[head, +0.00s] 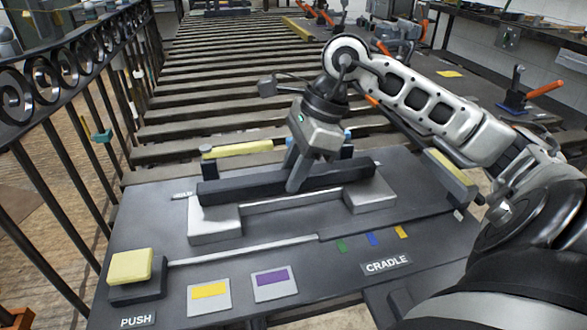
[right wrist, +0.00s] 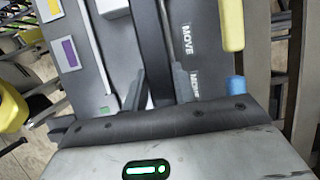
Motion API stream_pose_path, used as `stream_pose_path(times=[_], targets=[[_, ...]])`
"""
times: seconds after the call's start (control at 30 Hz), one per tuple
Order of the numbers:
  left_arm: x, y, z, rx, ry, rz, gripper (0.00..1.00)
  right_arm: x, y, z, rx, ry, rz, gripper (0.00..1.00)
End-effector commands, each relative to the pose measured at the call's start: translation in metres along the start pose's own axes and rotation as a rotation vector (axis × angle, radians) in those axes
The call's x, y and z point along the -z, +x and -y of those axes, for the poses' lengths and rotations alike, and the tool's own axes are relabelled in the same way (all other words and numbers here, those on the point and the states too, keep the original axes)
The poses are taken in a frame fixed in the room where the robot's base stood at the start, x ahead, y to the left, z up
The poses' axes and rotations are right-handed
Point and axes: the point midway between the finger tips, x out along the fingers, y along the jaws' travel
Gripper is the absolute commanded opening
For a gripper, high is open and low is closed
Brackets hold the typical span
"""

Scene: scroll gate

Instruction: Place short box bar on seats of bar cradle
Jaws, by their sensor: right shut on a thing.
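The short box bar (head: 240,189) is a dark, straight bar lying roughly level across the head view. My right gripper (head: 296,178) comes down from above and is shut on it near its middle. The bar cradle has two light grey seats, a left one (head: 214,224) and a right one (head: 371,197). The bar's ends are over the rear parts of these seats; I cannot tell whether it touches them. In the right wrist view the bar (right wrist: 152,45) runs between the fingers (right wrist: 158,82). My left gripper is not in view.
The dark panel carries a CRADLE label (head: 387,264), a yellow push block (head: 131,266), and yellow (head: 209,291) and purple (head: 271,279) squares. A yellow-topped bar (head: 237,149) stands behind the bar. A black railing (head: 62,180) borders the left; slatted rollers lie behind.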

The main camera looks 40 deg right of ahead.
Motion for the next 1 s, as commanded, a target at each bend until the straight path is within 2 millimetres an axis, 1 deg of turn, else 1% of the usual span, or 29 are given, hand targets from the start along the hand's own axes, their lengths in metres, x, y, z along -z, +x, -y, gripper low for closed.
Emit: stream_pose_path(times=[0.2, 0.4, 0.43, 0.47, 0.5, 0.8, 0.87, 0.9, 0.97, 1.0], targets=[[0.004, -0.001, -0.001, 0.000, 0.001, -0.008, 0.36, -0.001, -0.001, 0.001, 0.005, -0.002, 0.005, 0.00], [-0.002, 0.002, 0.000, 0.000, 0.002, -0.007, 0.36, 0.001, 0.004, 0.001, 0.005, -0.002, 0.004, 0.00], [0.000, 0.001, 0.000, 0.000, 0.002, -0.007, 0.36, 0.001, 0.004, 0.000, 0.002, -0.001, 0.002, 0.35], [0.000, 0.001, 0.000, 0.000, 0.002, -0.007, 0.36, 0.001, 0.003, 0.000, 0.001, -0.001, 0.002, 0.44], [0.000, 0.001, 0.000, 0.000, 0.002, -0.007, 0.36, 0.001, 0.003, 0.000, 0.001, -0.001, 0.002, 0.49], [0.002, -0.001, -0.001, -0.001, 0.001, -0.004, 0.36, 0.000, 0.001, 0.000, 0.001, -0.001, 0.002, 0.49], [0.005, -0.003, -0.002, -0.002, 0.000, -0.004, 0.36, -0.002, -0.003, 0.000, 0.001, -0.001, 0.002, 0.49], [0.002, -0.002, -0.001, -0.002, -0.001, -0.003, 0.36, 0.000, -0.006, 0.001, 0.004, -0.001, 0.001, 0.49], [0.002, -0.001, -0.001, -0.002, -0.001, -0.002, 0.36, 0.000, -0.015, 0.001, 0.005, 0.000, 0.000, 0.49], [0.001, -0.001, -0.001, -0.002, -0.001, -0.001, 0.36, 0.000, -0.022, 0.001, 0.006, 0.000, 0.000, 0.49]])
